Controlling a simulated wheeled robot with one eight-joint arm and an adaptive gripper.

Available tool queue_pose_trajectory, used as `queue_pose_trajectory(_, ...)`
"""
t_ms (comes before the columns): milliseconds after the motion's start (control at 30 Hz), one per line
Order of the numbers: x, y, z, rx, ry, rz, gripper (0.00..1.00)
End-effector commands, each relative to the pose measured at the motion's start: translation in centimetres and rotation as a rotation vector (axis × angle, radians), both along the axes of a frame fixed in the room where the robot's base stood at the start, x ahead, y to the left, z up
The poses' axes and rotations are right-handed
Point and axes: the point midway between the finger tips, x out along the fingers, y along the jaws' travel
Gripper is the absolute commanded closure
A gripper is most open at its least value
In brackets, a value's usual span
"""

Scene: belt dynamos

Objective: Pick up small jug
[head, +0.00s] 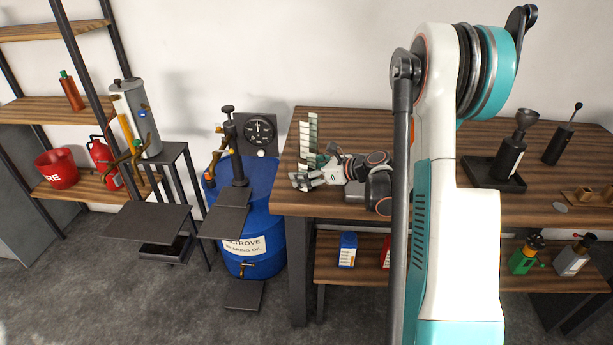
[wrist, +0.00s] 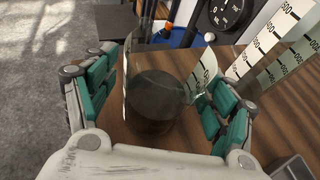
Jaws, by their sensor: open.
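The small jug (wrist: 155,100) is clear, with dark liquid in its lower part. In the wrist view it stands upright on the wooden table (wrist: 100,148), between the two fingers of my gripper (wrist: 152,98). The fingers are open on either side of it, with teal pads. I cannot tell whether the right finger touches it. In the head view my gripper (head: 318,172) is low over the table's left end, and I cannot make out the small jug there.
Taller clear graduated jugs (wrist: 272,42) stand close by on the right. Beyond the table's left edge are a blue drum (head: 262,195) and a black dial gauge (head: 260,132). A dark tray with a grinder (head: 508,160) stands farther right on the table.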

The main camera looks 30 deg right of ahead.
Motion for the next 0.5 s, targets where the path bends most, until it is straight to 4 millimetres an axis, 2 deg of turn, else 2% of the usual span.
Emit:
queue_pose_trajectory(167,-0.02,-0.04,0.09,0.000,0.000,-0.001,0.25)
queue_pose_trajectory(400,-0.04,-0.05,0.09,0.000,0.000,-0.001,0.80)
queue_pose_trajectory(500,-0.04,-0.05,0.12,0.000,-0.001,-0.001,0.82)
